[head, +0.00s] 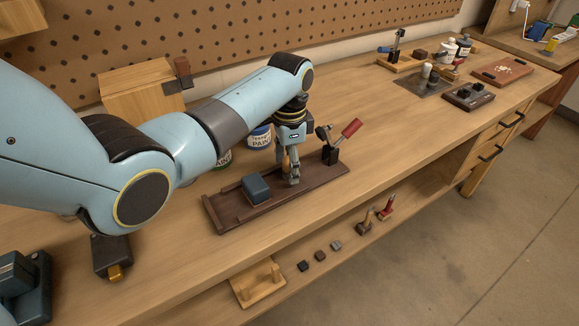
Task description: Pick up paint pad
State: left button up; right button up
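My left gripper (291,172) reaches down from above to a dark wooden tray (222,226) on the workbench. Its fingertips are low over the middle of the tray. A small tan, handle-like piece (286,164) shows beside the fingers; I cannot tell whether they hold it. A dark blue-grey block (256,186) sits in the tray just left of the gripper, apart from it. I cannot tell which of these is the paint pad. The finger gap is too small to make out.
A red-handled clamp (346,133) stands at the tray's right end. A paint can (259,137) stands behind the tray, with another partly hidden by my arm. A wooden box (135,88) is at the back left. The benchtop (395,135) right of the tray is clear.

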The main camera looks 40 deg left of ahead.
pick_arm(q)
jog(key=c, duration=1.1)
notch_tip(320, 180, up, 10)
jog(key=shift+r, duration=0.1)
jog(key=o, duration=0.5)
jog(key=shift+c, duration=0.2)
jog(key=c, duration=0.4)
